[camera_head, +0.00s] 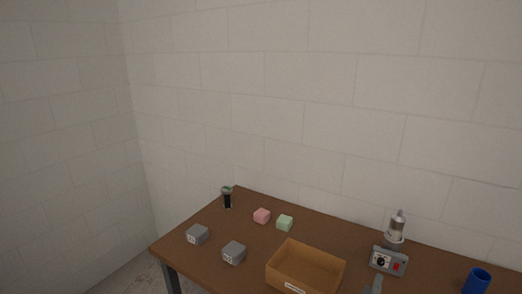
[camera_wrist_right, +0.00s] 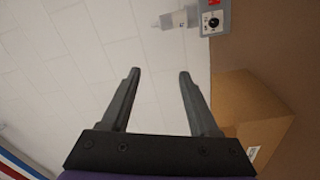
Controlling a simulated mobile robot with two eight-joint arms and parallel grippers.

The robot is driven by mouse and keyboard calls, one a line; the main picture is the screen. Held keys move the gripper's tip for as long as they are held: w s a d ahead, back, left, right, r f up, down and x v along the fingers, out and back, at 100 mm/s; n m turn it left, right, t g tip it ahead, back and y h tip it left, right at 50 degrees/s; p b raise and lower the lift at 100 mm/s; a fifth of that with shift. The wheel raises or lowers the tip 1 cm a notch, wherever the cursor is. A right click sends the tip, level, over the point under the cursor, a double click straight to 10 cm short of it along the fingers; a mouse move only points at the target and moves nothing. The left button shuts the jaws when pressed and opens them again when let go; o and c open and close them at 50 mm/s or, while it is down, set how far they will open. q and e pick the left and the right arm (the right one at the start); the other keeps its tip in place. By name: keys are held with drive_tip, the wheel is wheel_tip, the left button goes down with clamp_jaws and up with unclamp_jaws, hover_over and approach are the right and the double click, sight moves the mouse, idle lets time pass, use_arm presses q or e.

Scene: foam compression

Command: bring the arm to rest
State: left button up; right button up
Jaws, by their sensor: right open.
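My right gripper (camera_wrist_right: 158,74) is open and empty in the right wrist view, its two dark fingers well apart with only the pale wall behind them. My left gripper is in neither view.
The brown table (camera_head: 212,219) holds two grey blocks (camera_head: 197,235) (camera_head: 234,253), a pink cube (camera_head: 262,216), a green cube (camera_head: 285,223), an open cardboard box (camera_head: 318,281), a grey device (camera_head: 389,261), a clear-and-grey cylinder (camera_head: 396,228), a blue cup (camera_head: 477,281) and a small dark stand (camera_head: 227,197).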

drive_tip(key=s+f+m+g, duration=0.1)
drive_tip(key=s+f+g, duration=0.1)
drive_tip(key=s+f, duration=0.1)
drive_tip(key=s+d+f+m+g+y+b, duration=0.1)
drive_tip(key=s+f+m+g, duration=0.1)
drive_tip(key=s+f, duration=0.1)
drive_tip(key=s+d+f+m+g+y+b, duration=0.1)
drive_tip(key=s+f+m+g, duration=0.1)
drive_tip(key=f, duration=0.1)
drive_tip(key=shift+s+d, duration=0.2)
drive_tip(key=shift+s, duration=0.2)
use_arm(q)
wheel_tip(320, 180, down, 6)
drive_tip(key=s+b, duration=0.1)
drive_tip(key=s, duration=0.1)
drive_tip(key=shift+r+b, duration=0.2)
drive_tip(key=shift+b, duration=0.2)
use_arm(e)
drive_tip(key=s+a+f+m+g+y, duration=0.1)
drive_tip(key=s+a+f+g+y, duration=0.1)
drive_tip(key=s+a, duration=0.4)
drive_tip(key=s+a+f+m+g+y, duration=0.2)
drive_tip(key=s+a+f+y, duration=0.3)
drive_tip(key=s, duration=0.1)
drive_tip(key=shift+s+a+y, duration=0.3)
drive_tip(key=shift+a+y, duration=0.1)
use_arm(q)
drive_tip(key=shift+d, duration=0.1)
